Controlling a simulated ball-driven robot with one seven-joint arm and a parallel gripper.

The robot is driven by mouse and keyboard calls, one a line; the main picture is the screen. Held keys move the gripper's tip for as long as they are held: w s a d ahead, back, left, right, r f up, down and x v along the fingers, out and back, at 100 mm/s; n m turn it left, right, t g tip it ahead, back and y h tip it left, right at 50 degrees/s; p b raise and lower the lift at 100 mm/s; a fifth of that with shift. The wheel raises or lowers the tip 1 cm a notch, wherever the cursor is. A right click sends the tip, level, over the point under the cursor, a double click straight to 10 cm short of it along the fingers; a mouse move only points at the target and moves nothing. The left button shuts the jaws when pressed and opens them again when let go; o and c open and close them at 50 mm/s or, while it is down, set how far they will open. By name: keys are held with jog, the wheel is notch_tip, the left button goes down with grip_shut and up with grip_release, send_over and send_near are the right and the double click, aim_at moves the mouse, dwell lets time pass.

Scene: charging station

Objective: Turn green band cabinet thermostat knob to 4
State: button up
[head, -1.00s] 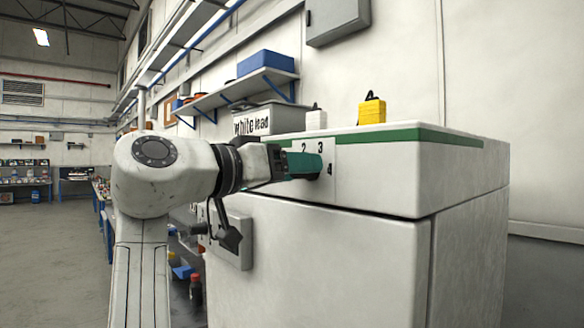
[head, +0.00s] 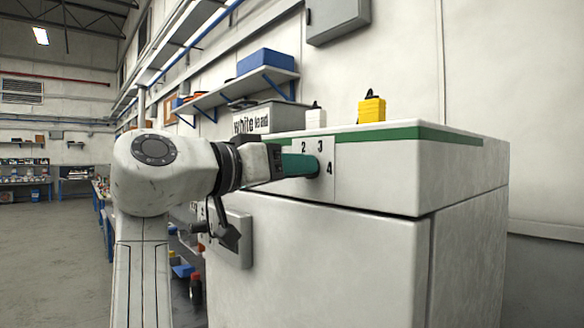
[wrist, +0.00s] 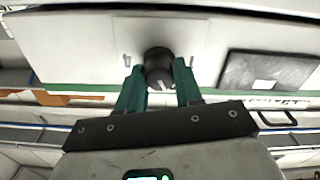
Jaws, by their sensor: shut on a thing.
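The green band cabinet (head: 320,255) is a white cabinet with a green stripe along its top front edge. Its dial plate (head: 328,182) shows the numerals 2, 3 and 4 in the head view; the left part is hidden behind my gripper. The thermostat knob (wrist: 158,60) is dark and round in the wrist view, with a pale mark on its face. My gripper (head: 314,166) reaches the dial from the left, its green fingers on either side of the knob and shut on it. I cannot tell which numeral the knob's mark points to.
A yellow padlock-like block (head: 371,109) and a white one (head: 316,117) stand on the cabinet top. A grey "White lead" box (head: 279,116) is behind. A wall shelf (head: 240,91) holds a blue bin (head: 266,62). Open floor lies at the left.

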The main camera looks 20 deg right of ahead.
jog(key=m+b, duration=0.2)
jog(key=m, duration=0.9)
jog(key=m+b, duration=0.2)
jog(key=m, duration=1)
jog(key=shift+s+f+b, duration=0.1)
jog(key=shift+f+b, duration=0.1)
jog(key=shift+b, duration=0.1)
jog(key=shift+m, duration=0.4)
jog(key=o, duration=1)
jog(key=b+v, duration=0.1)
jog(key=v, duration=0.9)
jog(key=shift+s+a, duration=0.15)
jog(key=shift+a, duration=0.2)
jog(key=shift+a, duration=0.1)
